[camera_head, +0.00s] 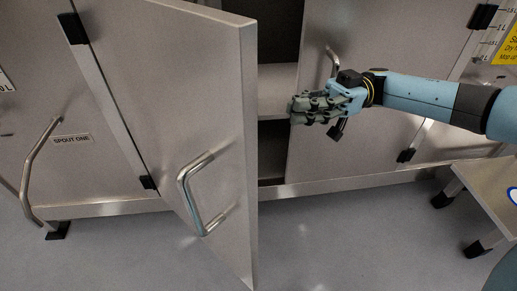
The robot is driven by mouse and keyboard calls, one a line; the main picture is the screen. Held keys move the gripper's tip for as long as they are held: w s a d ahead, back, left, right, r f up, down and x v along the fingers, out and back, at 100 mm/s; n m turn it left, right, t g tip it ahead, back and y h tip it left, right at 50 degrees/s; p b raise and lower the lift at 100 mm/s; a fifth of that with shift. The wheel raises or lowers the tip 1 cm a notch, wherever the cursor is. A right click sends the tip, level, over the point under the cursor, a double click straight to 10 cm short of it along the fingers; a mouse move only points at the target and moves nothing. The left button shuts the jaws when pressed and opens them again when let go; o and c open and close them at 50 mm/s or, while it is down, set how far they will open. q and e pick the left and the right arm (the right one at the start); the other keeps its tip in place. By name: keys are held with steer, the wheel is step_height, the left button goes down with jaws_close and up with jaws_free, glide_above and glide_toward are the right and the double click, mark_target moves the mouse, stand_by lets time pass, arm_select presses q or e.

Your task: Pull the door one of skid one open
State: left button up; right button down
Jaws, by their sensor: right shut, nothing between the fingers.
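A grey metal door (180,90) of the skid stands swung partly outward, hinged on its left side. Its bent tubular handle (190,196) is on the door's face, low and towards the free edge. My right gripper (293,109) is shut and empty. It is to the right of the door's free edge, in front of the cabinet opening and apart from the handle. A second door (350,140) to the right appears closed, and its handle (332,60) is partly hidden behind my right gripper. My left gripper is not in view.
The dark cabinet interior with a pale shelf (275,90) shows between the doors. A plate reading "SPOUT ONE" (71,141) and a curved pipe (33,165) are at the left. A low metal table or step (490,185) stands at the right. Grey floor (350,235) is clear in front.

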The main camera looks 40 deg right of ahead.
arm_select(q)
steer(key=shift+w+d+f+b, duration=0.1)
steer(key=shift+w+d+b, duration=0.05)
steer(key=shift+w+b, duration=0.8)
arm_select(e)
steer(key=s+a+n+g, duration=0.1)
steer(key=s+a+g, duration=0.1)
steer(key=a, duration=0.4)
steer(key=s+a+r+n+g+h, duration=0.1)
steer(key=s+a+n+g, duration=0.1)
steer(key=a, duration=0.4)
steer(key=shift+a+r+g, duration=0.25)
steer(key=shift+g, duration=0.25)
arm_select(q)
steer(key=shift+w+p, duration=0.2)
steer(key=shift+p, duration=0.1)
arm_select(e)
steer(key=shift+s+a, duration=0.1)
steer(key=shift+s, duration=0.05)
